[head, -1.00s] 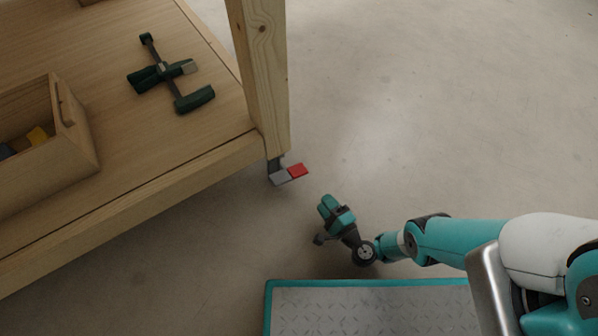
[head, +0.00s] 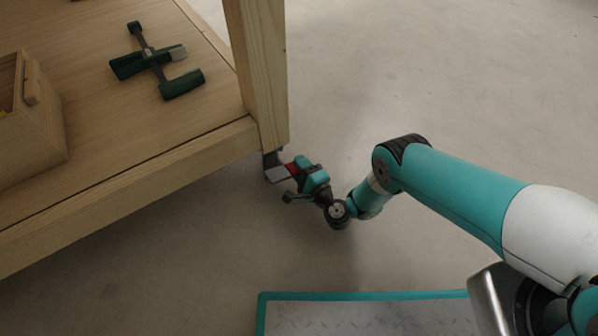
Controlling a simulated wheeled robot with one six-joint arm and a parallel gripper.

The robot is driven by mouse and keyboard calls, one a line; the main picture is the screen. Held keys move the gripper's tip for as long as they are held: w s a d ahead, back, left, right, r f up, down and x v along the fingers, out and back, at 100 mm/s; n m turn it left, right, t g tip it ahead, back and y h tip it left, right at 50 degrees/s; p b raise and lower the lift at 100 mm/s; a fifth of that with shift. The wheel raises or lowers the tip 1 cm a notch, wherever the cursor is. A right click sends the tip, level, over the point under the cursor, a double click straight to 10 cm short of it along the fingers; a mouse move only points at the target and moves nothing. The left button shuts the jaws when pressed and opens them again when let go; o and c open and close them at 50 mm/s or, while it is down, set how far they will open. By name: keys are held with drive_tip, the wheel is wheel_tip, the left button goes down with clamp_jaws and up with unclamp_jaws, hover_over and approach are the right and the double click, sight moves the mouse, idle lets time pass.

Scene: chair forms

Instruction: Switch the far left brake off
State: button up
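I cannot tell whether the gripper touches the red pedal. Its fingers are too small and hidden to judge. The caster below the leg is mostly hidden.
The wooden shelf (head: 120,185) fills the left, with a green clamp (head: 155,62) and a wooden box (head: 38,125) on it. Bare concrete floor (head: 430,90) lies open to the right. My own base platform is at the bottom.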

drive_tip(key=shift+w+a, duration=0.1)
clamp_jaws()
drive_tip(key=shift+r, duration=0.15)
drive_tip(key=r+n+p, duration=0.1)
drive_tip(key=n+p, duration=0.1)
drive_tip(key=p, duration=0.1)
drive_tip(key=n+p, duration=0.2)
drive_tip(key=shift+r+n, duration=0.3)
drive_tip(key=shift+a+n+p, duration=0.1)
drive_tip(key=shift+n+p, duration=0.4)
